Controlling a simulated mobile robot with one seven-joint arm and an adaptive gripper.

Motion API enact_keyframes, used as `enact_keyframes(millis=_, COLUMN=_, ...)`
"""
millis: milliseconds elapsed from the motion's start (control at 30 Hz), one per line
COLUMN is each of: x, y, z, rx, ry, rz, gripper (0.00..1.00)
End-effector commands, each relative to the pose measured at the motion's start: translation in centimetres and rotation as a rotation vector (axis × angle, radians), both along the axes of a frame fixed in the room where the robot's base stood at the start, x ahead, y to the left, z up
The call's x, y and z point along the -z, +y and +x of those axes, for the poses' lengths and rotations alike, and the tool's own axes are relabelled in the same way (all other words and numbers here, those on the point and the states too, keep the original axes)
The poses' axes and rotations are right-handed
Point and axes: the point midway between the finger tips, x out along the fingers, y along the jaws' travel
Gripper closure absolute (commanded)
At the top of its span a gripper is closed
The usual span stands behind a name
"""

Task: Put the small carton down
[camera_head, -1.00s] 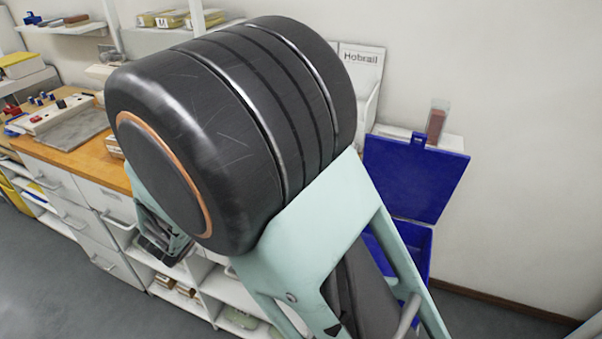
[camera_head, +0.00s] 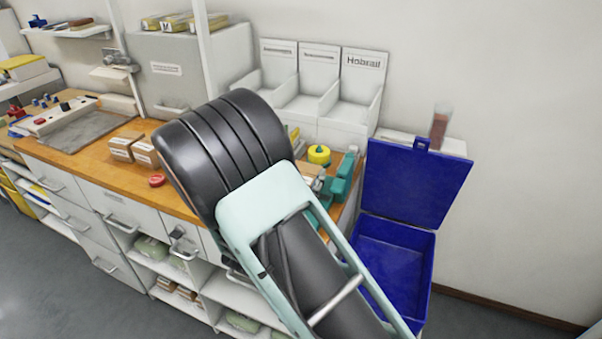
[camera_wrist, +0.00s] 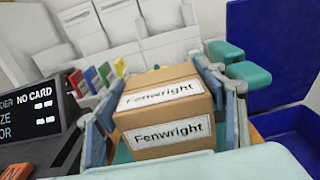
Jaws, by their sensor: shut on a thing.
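The small carton (camera_wrist: 160,135) is a brown cardboard box with white labels reading "Fenwright" on two faces. It shows in the wrist view, between the two fingers of my gripper (camera_wrist: 165,95), which is shut on it. The fingers press its left and right sides. I cannot tell whether the carton's underside touches anything.
The wooden bench top (camera_head: 190,203) holds two similar cartons (camera_head: 122,148), a red round thing (camera_head: 157,181) and teal items (camera_head: 340,180). An open blue bin (camera_head: 395,260) stands at right. White bays (camera_head: 350,95) line the back. A dark display (camera_wrist: 38,115) is left in the wrist view.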

Motion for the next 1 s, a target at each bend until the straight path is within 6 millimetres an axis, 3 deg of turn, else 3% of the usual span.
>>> enact_keyframes(millis=367, x=0.42, y=-0.02, z=0.02, rx=0.001, ry=-0.003, rz=0.001, gripper=0.66)
enact_keyframes(millis=400, x=0.52, y=-0.01, z=0.01, rx=0.001, ry=-0.001, rz=0.001, gripper=0.34)
enact_keyframes(millis=567, x=0.40, y=0.00, z=0.00, rx=0.001, ry=-0.001, rz=0.001, gripper=0.18)
enact_keyframes(millis=933, x=-0.15, y=0.00, z=0.00, rx=0.001, ry=-0.001, rz=0.001, gripper=0.18)
enact_keyframes(millis=1000, x=0.14, y=0.45, z=-0.90, rx=-0.002, ry=0.000, rz=0.001, gripper=0.18)
